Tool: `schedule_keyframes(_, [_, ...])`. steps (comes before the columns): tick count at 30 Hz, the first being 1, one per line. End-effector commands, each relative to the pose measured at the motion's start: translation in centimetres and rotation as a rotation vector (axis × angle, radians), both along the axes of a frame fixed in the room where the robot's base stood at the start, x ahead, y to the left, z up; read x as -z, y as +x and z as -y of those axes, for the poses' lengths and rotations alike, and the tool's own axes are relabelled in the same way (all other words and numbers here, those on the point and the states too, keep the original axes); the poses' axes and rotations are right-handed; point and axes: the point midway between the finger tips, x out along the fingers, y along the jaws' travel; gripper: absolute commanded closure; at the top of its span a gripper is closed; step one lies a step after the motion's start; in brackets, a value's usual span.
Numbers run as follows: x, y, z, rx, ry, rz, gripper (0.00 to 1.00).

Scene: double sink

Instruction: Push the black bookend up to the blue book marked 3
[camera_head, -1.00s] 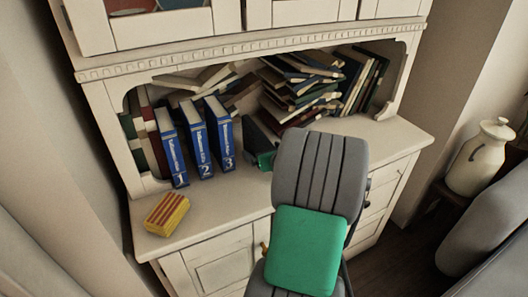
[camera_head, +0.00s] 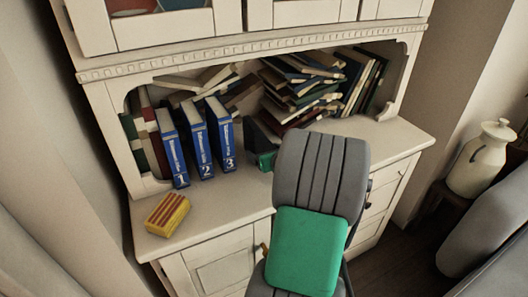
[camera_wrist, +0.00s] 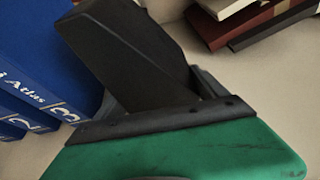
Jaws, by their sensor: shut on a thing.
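The blue book marked 3 (camera_head: 227,150) stands upright at the right end of a row of blue books. The black bookend (camera_head: 256,136) stands just right of it, with a narrow gap showing in the head view. In the wrist view the bookend (camera_wrist: 130,48) is a dark slanted slab, and book 3 (camera_wrist: 60,62) is close on its left; its lower side hides any gap there. My gripper (camera_head: 262,152) is at the bookend's near side, partly hidden by my arm. In the wrist view my gripper (camera_wrist: 157,92) has its dark fingers shut on the bookend.
Blue books marked 1 (camera_head: 172,150) and 2 (camera_head: 197,145) stand left of book 3. A heap of books (camera_head: 300,85) lies behind and right of the bookend. A yellow-and-red striped block (camera_head: 167,214) lies at the front left. The counter before the books is clear.

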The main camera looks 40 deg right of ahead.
Motion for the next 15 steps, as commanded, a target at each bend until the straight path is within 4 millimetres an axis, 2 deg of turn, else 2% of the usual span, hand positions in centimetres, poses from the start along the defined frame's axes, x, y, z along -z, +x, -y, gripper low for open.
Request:
schedule_keyframes(8, [-0.1,0.1,-0.4,-0.001,0.002,-0.001,0.91])
schedule_keyframes(15, [-0.3,0.3,-2.7,0.002,0.002,0.0,0.91])
